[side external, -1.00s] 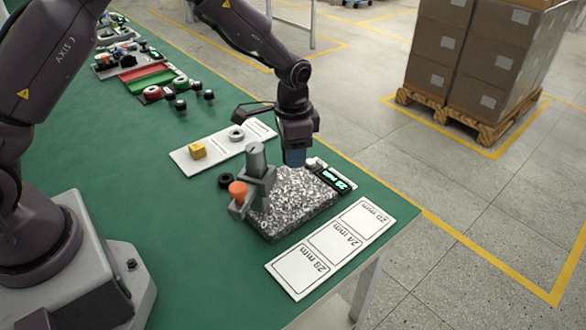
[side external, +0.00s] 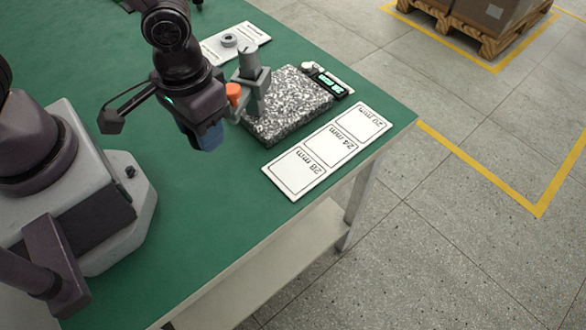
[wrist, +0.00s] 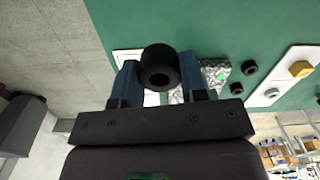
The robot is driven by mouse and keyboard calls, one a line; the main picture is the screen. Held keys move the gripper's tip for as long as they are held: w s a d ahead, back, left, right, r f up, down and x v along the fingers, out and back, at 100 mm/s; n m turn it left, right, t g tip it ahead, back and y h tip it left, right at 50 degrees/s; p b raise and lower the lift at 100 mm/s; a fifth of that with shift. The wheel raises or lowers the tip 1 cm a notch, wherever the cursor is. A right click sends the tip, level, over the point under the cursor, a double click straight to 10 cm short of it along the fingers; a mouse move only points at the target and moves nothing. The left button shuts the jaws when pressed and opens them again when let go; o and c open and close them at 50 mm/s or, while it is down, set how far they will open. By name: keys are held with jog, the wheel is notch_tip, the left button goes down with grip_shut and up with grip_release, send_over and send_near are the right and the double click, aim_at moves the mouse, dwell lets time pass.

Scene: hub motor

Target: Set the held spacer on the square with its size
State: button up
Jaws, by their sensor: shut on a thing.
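My gripper (side external: 203,138) hangs above the green table, left of the stone gauge stand in the side view. In the wrist view my gripper (wrist: 160,84) has its blue fingers shut on a black ring-shaped spacer (wrist: 159,62), its hole facing the camera. The spacer is hidden in the side view. The white card has three outlined squares: 28 mm (side external: 295,176) nearest, 24 mm (side external: 333,149) in the middle, 20 mm (side external: 363,122) farthest. All three are empty. In the wrist view the card shows only partly behind the spacer.
The speckled stone slab (side external: 295,112) carries a grey post (side external: 250,66) and an orange knob (side external: 233,93). A lit green display (side external: 329,84) stands at its far edge; its digits are unclear. A white strip with a grey ring (side external: 229,40) lies behind. Table is clear in front.

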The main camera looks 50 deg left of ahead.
jog(key=shift+s+a+f+n, duration=0.15)
jog(key=shift+s+f+n, duration=0.1)
jog(key=shift+n, duration=0.35)
jog(key=shift+w, duration=0.2)
jog(key=w+d+f, duration=0.4)
jog(key=w, duration=0.3)
send_over(294, 171)
jog(key=shift+n, duration=0.4)
jog(key=f, duration=0.5)
jog(key=shift+s+a, duration=0.1)
jog(key=shift+s, duration=0.2)
jog(key=shift+w+f, duration=0.2)
jog(key=shift+f, duration=0.1)
jog(key=shift+w+f, duration=0.1)
jog(key=shift+f, duration=1.55)
jog(key=o, duration=1)
jog(key=shift+f, duration=0.15)
